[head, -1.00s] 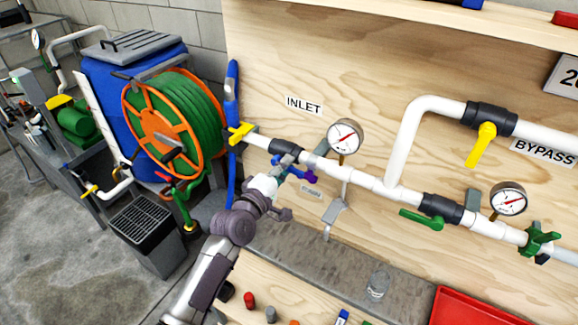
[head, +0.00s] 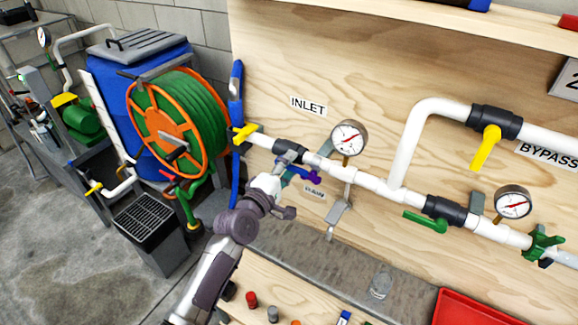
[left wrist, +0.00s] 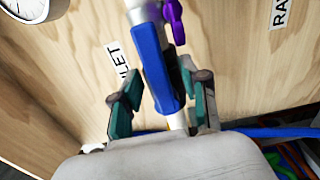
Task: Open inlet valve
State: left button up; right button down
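The inlet valve (head: 289,151) is a dark body on the white pipe, below the INLET sign (head: 308,106). Its blue handle (left wrist: 160,70) shows large in the left wrist view, between the teal fingers of my left gripper (left wrist: 166,103). The fingers are spread, with visible gaps beside the handle. In the head view my left gripper (head: 279,186) is just below the valve and partly hides the handle. A small purple valve handle (head: 313,178) is close to its right; it also shows in the left wrist view (left wrist: 175,20). My right gripper is out of view.
A pressure gauge (head: 349,138) stands right of the inlet valve. A yellow handle (head: 245,133) is at the pipe's left end, near the green hose reel (head: 180,125). A green-handled valve (head: 428,222) and yellow bypass handle (head: 486,147) are farther right. A red tray (head: 490,310) is lower right.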

pick_arm(q)
jog(key=v, duration=1.2)
dwell(0.3)
jog(key=s+a+f+m+g+y+b, duration=0.1)
jog(key=a+f+g+y, duration=0.15)
jog(key=f, duration=0.95)
jog(key=s+a+f+m+g+y, duration=0.1)
jog(key=s+a+f+m+y, duration=0.15)
jog(key=f, duration=0.95)
jog(key=s+a+f+m+g+y+b, duration=0.1)
jog(key=s+a+f+g, duration=0.2)
jog(key=f, duration=0.5)
jog(key=s+a+f+m+y, duration=0.1)
jog(key=s+a+f, duration=0.1)
jog(key=s+f, duration=0.5)
jog(key=s+a+f+m+g+y, duration=0.1)
jog(key=s+a+f+m+g, duration=0.1)
jog(key=s+f, duration=0.5)
jog(key=s+a+f+m+g+y+b, duration=0.1)
jog(key=s+a+f+m+g, duration=0.2)
jog(key=s+f, duration=0.4)
jog(key=s+a+f+m+g+y+b, duration=0.1)
jog(key=s+f, duration=0.6)
jog(key=s, duration=1.2)
jog(key=a+m+g, duration=0.1)
jog(key=a+m, duration=0.1)
jog(key=a, duration=0.1)
jog(key=shift+a+f, duration=0.35)
jog(key=shift+f, duration=0.05)
